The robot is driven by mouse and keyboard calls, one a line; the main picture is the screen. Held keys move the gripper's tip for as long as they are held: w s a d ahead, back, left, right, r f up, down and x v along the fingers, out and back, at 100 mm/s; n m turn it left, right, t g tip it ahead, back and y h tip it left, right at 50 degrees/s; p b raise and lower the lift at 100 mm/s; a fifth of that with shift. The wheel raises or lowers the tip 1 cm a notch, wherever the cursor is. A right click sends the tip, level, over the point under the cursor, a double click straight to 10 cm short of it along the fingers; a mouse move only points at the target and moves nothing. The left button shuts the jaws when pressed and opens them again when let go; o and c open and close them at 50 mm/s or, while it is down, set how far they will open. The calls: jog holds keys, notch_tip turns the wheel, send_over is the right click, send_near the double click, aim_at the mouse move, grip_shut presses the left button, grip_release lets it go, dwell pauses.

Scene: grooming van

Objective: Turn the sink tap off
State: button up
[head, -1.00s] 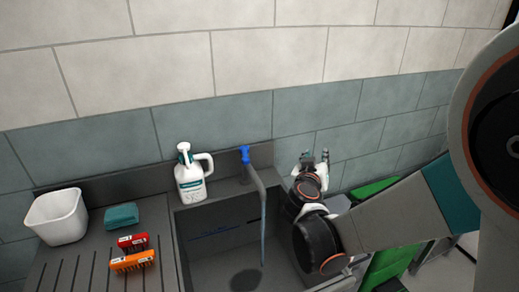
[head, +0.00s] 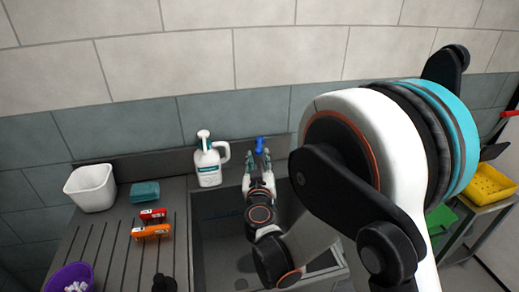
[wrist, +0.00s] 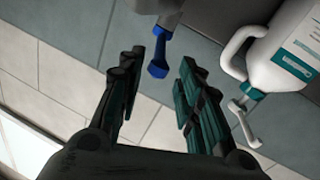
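The sink tap has a blue lever (head: 260,144) at the back rim of the sink (head: 205,235). In the wrist view the blue lever (wrist: 157,54) hangs from the grey tap body (wrist: 160,9), between the tips of my open gripper (wrist: 158,66), with a visible gap to the right finger. In the head view my gripper (head: 259,163) is just in front of the lever. My arm hides the spout and any water below it.
A white jug bottle (head: 208,165) stands close left of the tap. On the drainboard are a white bin (head: 91,187), a teal sponge (head: 145,192), red (head: 153,214) and orange (head: 151,232) brushes, and a purple bowl (head: 70,278). A yellow basket (head: 490,185) is far right.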

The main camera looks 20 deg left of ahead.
aim_at(259, 146)
jog(key=b+x, duration=0.1)
jog(key=x, duration=0.6)
jog(key=shift+c, duration=0.5)
grip_shut()
